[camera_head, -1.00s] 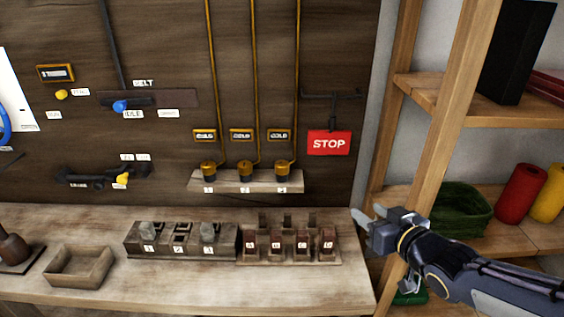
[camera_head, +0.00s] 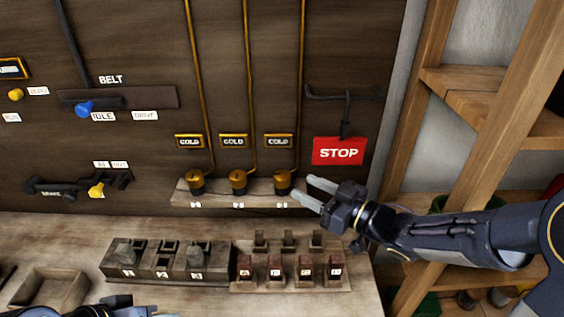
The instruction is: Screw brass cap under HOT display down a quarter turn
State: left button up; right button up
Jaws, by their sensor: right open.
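Three brass caps, the left cap (camera_head: 195,177), middle cap (camera_head: 238,177) and right cap (camera_head: 283,178), sit on dark cups along a small wall shelf (camera_head: 218,201). Above them are the left display (camera_head: 190,141), middle display (camera_head: 234,141) and right display (camera_head: 279,141). All three appear to read COLD; none shows HOT. My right gripper (camera_head: 308,194) is open and empty, fingers pointing left, just right of the right cap and apparently not around it. My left gripper (camera_head: 145,308) only edges in at the bottom; its jaws are mostly cut off.
A red STOP sign (camera_head: 338,151) hangs from a hook above my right gripper. On the bench stand a block with numbered slots (camera_head: 170,263), a rack of small labelled blocks (camera_head: 288,270) and a wooden tray (camera_head: 48,290). A wooden shelf unit (camera_head: 470,130) stands at right.

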aim_at(288, 179)
jog(key=shift+w+a, duration=0.15)
jog(key=shift+w, duration=0.1)
jog(key=p+x, duration=0.1)
jog(key=x, duration=0.6)
jog(key=shift+w+a, duration=0.1)
jog(key=shift+a, duration=0.1)
jog(key=c, duration=0.7)
jog(key=shift+f+m+t+h+b, duration=0.15)
jog(key=shift+m+t+h+b, duration=0.2)
jog(key=shift+t+b, duration=0.4)
jog(key=shift+m+t+h+b, duration=0.25)
jog(key=shift+m+h+b, duration=0.2)
jog(key=shift+b, duration=0.2)
jog(key=shift+r, duration=0.2)
